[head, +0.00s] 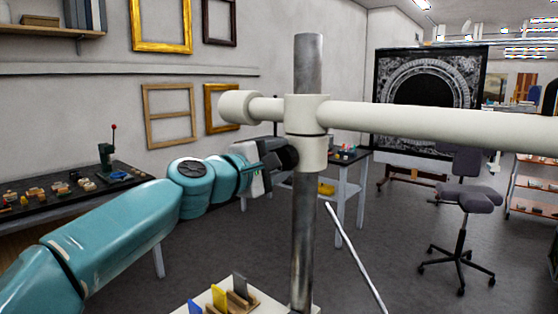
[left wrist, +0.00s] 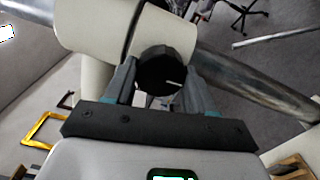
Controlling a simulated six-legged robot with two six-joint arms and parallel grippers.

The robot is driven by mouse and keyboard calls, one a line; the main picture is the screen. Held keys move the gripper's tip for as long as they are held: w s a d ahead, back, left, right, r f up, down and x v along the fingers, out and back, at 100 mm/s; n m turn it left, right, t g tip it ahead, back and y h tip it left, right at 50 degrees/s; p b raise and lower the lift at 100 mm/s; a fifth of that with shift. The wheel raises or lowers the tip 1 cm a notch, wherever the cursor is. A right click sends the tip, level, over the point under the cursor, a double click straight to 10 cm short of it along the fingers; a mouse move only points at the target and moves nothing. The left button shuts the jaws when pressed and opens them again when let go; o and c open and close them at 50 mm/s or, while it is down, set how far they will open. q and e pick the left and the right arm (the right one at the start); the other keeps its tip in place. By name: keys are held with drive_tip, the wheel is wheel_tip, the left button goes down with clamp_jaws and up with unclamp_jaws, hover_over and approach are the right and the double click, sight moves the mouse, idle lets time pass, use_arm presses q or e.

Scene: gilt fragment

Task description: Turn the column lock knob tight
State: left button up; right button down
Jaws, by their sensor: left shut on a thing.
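The column lock knob (left wrist: 163,72) is black and round with a white mark line, and sits on the side of the cream collar (left wrist: 85,30). The collar also shows in the head view (head: 306,125), around the upright metal column (head: 308,62). My left gripper (head: 285,157) comes in from the left at the collar's lower part. In the left wrist view my left gripper (left wrist: 160,85) has a finger on each side of the knob and is shut on it. The knob is partly hidden by the gripper in the head view. My right gripper is not in view.
A long cream horizontal arm (head: 440,122) runs right from the collar. Below the column's left side, a white surface holds a small rack with a yellow piece (head: 219,297). A workbench (head: 100,200) stands at left, an office chair (head: 468,195) at right.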

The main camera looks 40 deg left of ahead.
use_arm(q)
drive_tip(key=o, duration=1)
drive_tip(key=shift+o, duration=0.2)
drive_tip(key=shift+s, duration=0.1)
drive_tip(key=s+a+b, duration=0.1)
drive_tip(key=s+b, duration=0.2)
drive_tip(key=s, duration=1.3)
drive_tip(key=shift+s+a, duration=0.1)
drive_tip(key=shift+a, duration=0.05)
